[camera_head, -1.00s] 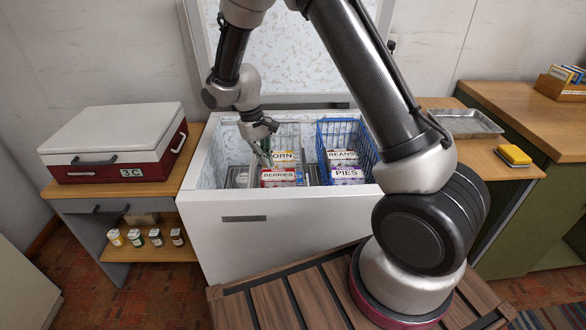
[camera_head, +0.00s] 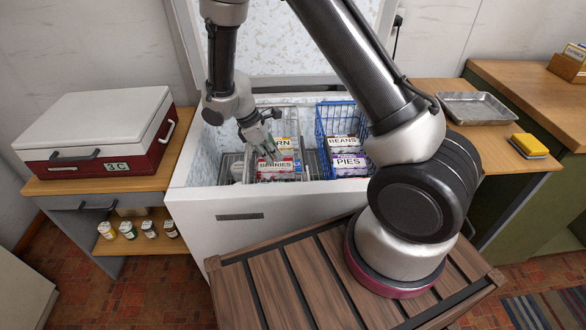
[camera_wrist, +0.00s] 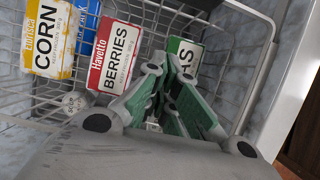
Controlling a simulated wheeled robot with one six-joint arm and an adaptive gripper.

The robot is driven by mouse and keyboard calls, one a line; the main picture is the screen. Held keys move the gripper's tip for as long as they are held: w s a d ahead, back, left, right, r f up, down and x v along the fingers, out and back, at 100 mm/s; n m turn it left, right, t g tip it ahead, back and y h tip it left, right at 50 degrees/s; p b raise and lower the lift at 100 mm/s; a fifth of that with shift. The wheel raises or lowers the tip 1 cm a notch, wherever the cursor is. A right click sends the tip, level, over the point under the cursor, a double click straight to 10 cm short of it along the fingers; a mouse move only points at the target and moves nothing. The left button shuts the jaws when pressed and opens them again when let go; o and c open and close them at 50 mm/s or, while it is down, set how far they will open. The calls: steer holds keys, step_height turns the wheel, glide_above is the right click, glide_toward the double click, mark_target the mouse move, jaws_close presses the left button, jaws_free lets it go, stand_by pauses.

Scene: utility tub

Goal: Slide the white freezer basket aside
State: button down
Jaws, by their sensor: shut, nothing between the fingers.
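The white wire freezer basket (camera_head: 303,160) stands in the open chest freezer, left of the blue basket. It holds a corn box (camera_head: 284,146) and a berries box (camera_head: 274,165). In the wrist view the basket's pale wire rim (camera_wrist: 250,95) curves around the corn box (camera_wrist: 47,38), the berries box (camera_wrist: 114,55) and a partly hidden green-labelled box (camera_wrist: 186,52). My gripper (camera_head: 268,150) points down at the basket, in front of the corn label's left part. It is shut and empty; its green-padded fingers (camera_wrist: 165,68) show over the basket. Whether they touch its wires I cannot tell.
The blue wire basket (camera_head: 322,130) with beans and pies boxes stands at the right in the freezer (camera_head: 245,222). The freezer walls bound the space. A red-and-white cooler (camera_head: 95,125) stands left; a metal tray (camera_head: 474,107) and a yellow sponge (camera_head: 529,145) lie right.

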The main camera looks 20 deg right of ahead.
steer(key=x, duration=0.6)
steer(key=d, duration=0.1)
steer(key=s+d, duration=0.1)
steer(key=d, duration=0.1)
steer(key=shift+f, duration=0.2)
steer(key=shift+s+d, duration=0.15)
steer(key=shift+d, duration=0.35)
steer(key=shift+d, duration=0.1)
